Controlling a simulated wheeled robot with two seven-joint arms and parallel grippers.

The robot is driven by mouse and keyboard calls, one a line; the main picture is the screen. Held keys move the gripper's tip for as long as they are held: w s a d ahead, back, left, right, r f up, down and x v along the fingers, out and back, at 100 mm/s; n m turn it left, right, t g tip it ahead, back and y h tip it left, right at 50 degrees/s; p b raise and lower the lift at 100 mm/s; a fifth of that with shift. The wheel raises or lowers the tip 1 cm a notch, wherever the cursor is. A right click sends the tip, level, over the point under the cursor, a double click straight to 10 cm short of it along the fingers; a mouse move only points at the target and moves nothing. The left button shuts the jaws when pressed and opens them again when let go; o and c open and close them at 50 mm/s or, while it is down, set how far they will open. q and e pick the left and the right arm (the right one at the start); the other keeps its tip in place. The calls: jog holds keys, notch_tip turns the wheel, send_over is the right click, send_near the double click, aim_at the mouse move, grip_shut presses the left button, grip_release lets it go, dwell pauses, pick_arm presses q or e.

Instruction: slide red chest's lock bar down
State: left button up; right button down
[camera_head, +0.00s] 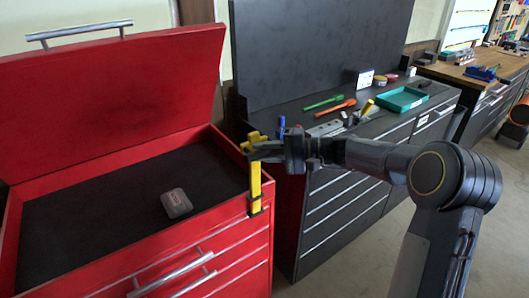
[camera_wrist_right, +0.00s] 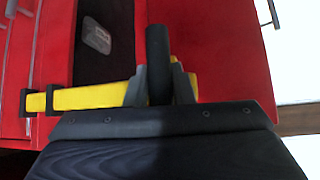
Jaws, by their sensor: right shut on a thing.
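The red chest (camera_head: 150,242) stands at the left with its lid (camera_head: 110,95) raised. Its yellow lock bar (camera_head: 255,185) stands upright at the chest's front right corner and passes through a dark bracket near its lower end. My right gripper (camera_head: 252,150) is shut on the upper part of the bar, above the chest's rim. In the right wrist view the yellow bar (camera_wrist_right: 95,96) runs sideways from the bracket to between the fingers (camera_wrist_right: 160,85). The fingers hide part of the bar. My left gripper is not in view.
A small grey box (camera_head: 176,203) lies inside the chest on the dark lining. A dark cabinet (camera_head: 340,205) stands right of the chest, with a teal tray (camera_head: 402,99), a green tool (camera_head: 323,102) and an orange tool (camera_head: 335,108) on top. Floor shows at lower right.

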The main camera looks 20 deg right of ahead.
notch_tip(320, 180, down, 23)
jog(key=b, duration=2)
jog(key=shift+s+f, duration=0.1)
jog(key=shift+f, duration=0.05)
jog(key=c, duration=1.3)
grip_release()
jog(key=shift+o, duration=0.2)
jog(key=v, duration=0.7)
jog(key=shift+d, duration=0.4)
